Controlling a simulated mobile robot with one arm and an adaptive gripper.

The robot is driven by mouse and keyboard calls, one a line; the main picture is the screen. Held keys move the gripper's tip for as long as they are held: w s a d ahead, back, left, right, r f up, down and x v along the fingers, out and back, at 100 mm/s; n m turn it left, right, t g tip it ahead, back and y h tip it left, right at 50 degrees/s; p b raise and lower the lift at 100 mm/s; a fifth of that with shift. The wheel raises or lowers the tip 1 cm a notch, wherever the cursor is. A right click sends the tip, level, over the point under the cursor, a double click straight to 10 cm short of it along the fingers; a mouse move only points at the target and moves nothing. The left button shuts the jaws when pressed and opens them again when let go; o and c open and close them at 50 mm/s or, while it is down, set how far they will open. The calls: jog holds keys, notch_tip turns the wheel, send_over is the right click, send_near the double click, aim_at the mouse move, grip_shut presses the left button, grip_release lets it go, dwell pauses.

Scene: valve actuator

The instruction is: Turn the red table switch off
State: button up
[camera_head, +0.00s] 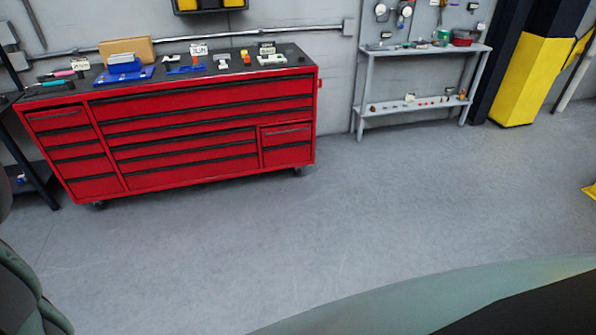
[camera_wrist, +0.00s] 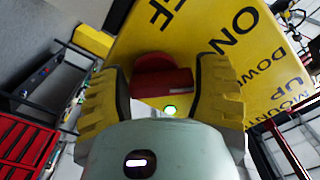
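In the wrist view, a red switch handle (camera_wrist: 162,78) stands out in front of a yellow panel (camera_wrist: 195,32). The panel carries black lettering that includes "ON", "DOWN", "UP" and "MOUNT". My gripper (camera_wrist: 162,68) is open, its two yellow fingers apart on the left and right of the red handle. The handle shows in the gap between them. I cannot tell whether either finger touches it or how deep it sits. The head view does not show the switch or my gripper.
In the head view, a red tool cabinet (camera_head: 190,119) with small items on top stands at the left wall. A grey shelf (camera_head: 420,103) and a yellow-and-black column (camera_head: 524,80) stand at the back right. The grey floor (camera_head: 330,220) between is clear.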

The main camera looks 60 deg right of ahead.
jog(key=c, duration=0.6)
